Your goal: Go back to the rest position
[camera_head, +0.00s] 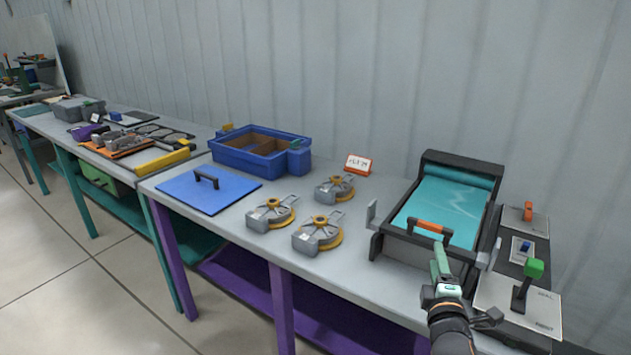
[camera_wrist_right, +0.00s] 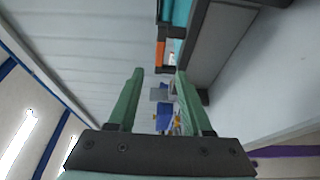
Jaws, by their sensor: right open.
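My right gripper (camera_head: 438,258) has green fingers and is in front of the black-framed box with the teal sheet (camera_head: 441,203). Its fingertips are close to the orange-topped handle (camera_head: 431,227) at the box's front; I cannot tell whether they touch it. In the right wrist view the two green fingers (camera_wrist_right: 158,72) stand apart with nothing held between them. The orange handle (camera_wrist_right: 160,53) shows there beyond the fingertips. My left gripper is not in view.
Several grey and yellow hook units (camera_head: 318,234) lie mid-table. A blue lid (camera_head: 207,193) and blue bin (camera_head: 258,147) are at the left. A control panel with a green-knobbed lever (camera_head: 534,268) stands right of the box. The table's front strip is clear.

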